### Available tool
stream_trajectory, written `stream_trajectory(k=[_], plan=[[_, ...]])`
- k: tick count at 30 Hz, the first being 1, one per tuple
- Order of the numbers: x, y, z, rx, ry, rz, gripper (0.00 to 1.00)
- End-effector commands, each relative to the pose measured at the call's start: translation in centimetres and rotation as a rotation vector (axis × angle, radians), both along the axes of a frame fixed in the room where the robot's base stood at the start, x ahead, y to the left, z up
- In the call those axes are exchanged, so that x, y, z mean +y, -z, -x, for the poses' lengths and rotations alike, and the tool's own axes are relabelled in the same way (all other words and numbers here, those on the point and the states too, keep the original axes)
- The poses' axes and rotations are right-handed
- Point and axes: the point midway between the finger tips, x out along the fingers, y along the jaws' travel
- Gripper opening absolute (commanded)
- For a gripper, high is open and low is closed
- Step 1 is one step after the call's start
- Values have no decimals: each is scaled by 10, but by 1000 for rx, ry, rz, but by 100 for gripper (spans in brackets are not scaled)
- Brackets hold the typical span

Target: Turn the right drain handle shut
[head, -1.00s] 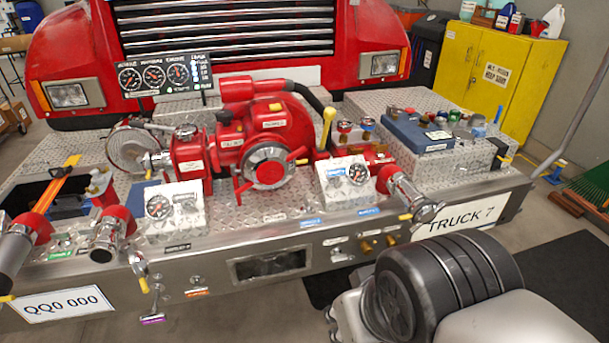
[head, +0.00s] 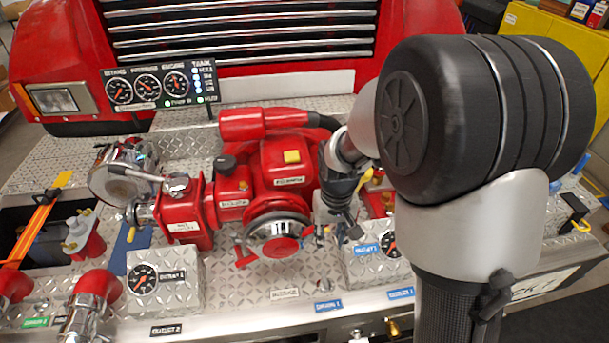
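My gripper (head: 337,232) points down in front of the pump, right of its round red-and-chrome cap (head: 277,228) and behind the right gauge block (head: 374,262). Its dark fingers look spread apart, with nothing seen between them. I cannot pick out the right drain handle for certain. Blue labels (head: 328,305) lie along the bumper edge, too small to read surely. My arm hides most of the right side of the bumper deck.
The red pump body (head: 287,165) stands close beside my gripper. The left gauge block (head: 165,282) and chrome-and-red outlets (head: 88,300) stand at the left. A gauge panel (head: 160,86) stands behind, before the truck grille. Bare tread plate (head: 235,285) lies between the gauge blocks.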

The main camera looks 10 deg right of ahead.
Motion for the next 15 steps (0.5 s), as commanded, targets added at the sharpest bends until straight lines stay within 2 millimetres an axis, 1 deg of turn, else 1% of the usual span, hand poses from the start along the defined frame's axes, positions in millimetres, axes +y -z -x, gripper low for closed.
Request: stream_trajectory(k=[1,3,6,11,14,15], plan=[[0,10,-4,23,0,0,30],[0,23,-9,38,0,0,30],[0,36,-12,49,0,0,30],[0,52,-13,57,0,0,30],[0,68,-13,57,0,0,30],[0,76,-12,59,0,0,30]])
